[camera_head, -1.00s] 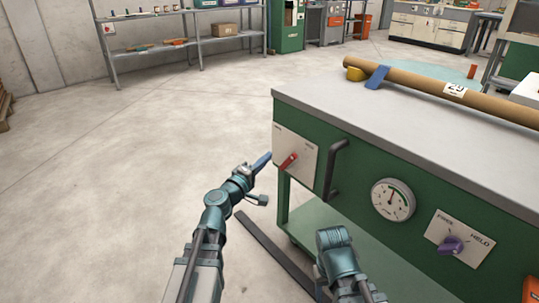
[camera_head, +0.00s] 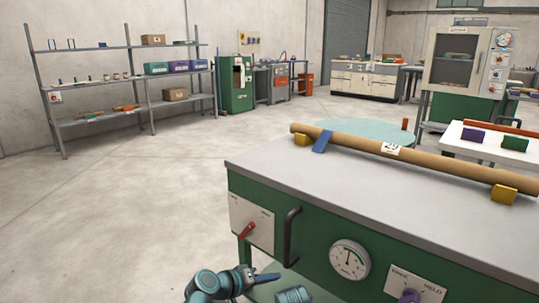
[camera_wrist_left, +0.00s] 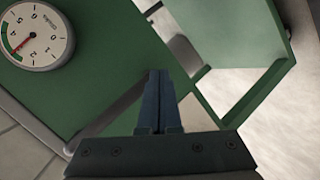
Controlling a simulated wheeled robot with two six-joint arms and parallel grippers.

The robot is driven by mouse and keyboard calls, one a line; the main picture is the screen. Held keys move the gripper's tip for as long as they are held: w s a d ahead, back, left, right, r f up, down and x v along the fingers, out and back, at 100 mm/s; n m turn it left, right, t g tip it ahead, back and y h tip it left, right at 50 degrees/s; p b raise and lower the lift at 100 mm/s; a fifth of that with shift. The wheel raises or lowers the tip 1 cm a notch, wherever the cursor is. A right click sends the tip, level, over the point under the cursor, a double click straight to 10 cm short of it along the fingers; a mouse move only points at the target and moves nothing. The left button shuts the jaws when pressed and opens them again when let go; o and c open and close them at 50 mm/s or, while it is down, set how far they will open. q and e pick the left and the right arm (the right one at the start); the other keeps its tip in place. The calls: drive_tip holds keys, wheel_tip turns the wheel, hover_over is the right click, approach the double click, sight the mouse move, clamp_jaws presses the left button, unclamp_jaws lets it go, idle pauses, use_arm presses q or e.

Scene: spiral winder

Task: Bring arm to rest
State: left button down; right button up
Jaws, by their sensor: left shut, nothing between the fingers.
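My left gripper (camera_head: 267,277) is at the bottom of the head view, in front of the green cabinet and below its red lever (camera_head: 246,231). Its blue fingers are together and empty, and it appears apart from the lever and the black handle (camera_head: 291,238). In the left wrist view the closed fingers (camera_wrist_left: 158,76) point toward the cabinet's green frame. Part of my right arm shows at the bottom edge of the head view; its gripper is out of sight.
The cabinet's grey top (camera_head: 330,190) carries a long brown tube (camera_head: 430,168) on yellow blocks. A round gauge (camera_head: 349,260) and a purple knob (camera_head: 409,296) are on its front. A shelf (camera_head: 110,109) stands at the back left. The floor at left is clear.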

use_arm(q)
drive_tip(key=s+d+f+m+g+y+p, duration=0.25)
drive_tip(key=s+f+m+g+y, duration=0.3)
drive_tip(key=s, duration=0.45)
drive_tip(key=s+a+r+g+y+p, duration=0.2)
drive_tip(key=s+a+g+y+p, duration=0.1)
drive_tip(key=s+a+y+p, duration=0.3)
wheel_tip(320, 180, up, 37)
drive_tip(key=a+p, duration=0.1)
drive_tip(key=p, duration=3.4)
drive_tip(key=shift+f+p, duration=0.15)
drive_tip(key=shift+p, duration=0.2)
use_arm(e)
wheel_tip(320, 180, up, 45)
drive_tip(key=shift+r, duration=0.15)
use_arm(q)
drive_tip(key=shift+s+m+h, duration=0.1)
drive_tip(key=shift+m+h, duration=0.15)
use_arm(e)
drive_tip(key=shift+s, duration=0.1)
